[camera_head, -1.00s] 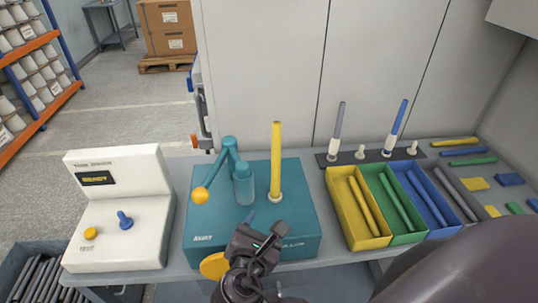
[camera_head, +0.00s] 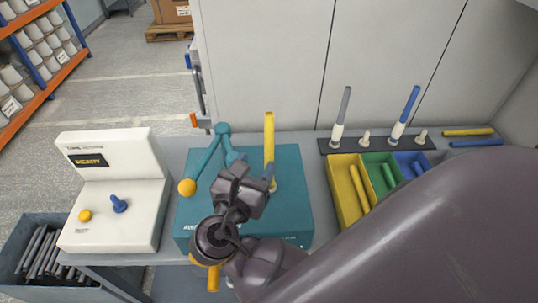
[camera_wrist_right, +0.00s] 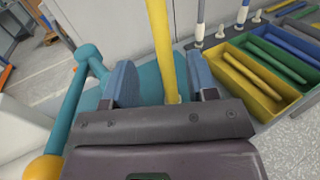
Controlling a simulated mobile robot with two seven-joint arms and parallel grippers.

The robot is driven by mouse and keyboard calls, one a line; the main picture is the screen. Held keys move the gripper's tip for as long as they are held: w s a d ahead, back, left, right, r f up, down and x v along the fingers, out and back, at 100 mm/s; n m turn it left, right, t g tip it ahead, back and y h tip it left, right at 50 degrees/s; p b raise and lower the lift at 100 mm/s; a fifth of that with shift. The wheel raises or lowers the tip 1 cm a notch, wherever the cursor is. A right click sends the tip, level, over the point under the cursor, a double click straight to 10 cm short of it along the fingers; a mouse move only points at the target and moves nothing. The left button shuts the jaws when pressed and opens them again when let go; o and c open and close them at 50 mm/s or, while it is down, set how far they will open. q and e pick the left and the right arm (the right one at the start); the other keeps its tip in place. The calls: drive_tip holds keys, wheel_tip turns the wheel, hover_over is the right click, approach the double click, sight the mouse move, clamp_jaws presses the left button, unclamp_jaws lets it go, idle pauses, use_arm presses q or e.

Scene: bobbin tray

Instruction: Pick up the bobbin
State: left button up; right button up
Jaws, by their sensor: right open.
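A yellow bobbin (camera_head: 269,140) stands upright on the teal machine box (camera_head: 295,205); its lower end is partly hidden by my gripper in the head view. In the right wrist view the yellow bobbin (camera_wrist_right: 163,50) rises between the two blue-grey fingers of my right gripper (camera_wrist_right: 160,85). The right gripper (camera_head: 255,172) is open, with a gap visible beside the bobbin. In the head view it is just in front of the bobbin. My left gripper is not in view.
A teal lever with an orange ball (camera_head: 187,187) stands left of the gripper. A white panel (camera_head: 115,215) is further left. Yellow (camera_head: 340,195), green and blue trays with rods are at right. A dark rack (camera_head: 331,146) behind them holds a grey and a blue bobbin upright.

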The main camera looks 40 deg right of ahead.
sight(267, 147)
drive_tip(key=shift+x, duration=3.6)
drive_tip(key=shift+c, duration=0.4)
clamp_jaws()
drive_tip(key=shift+r, duration=0.15)
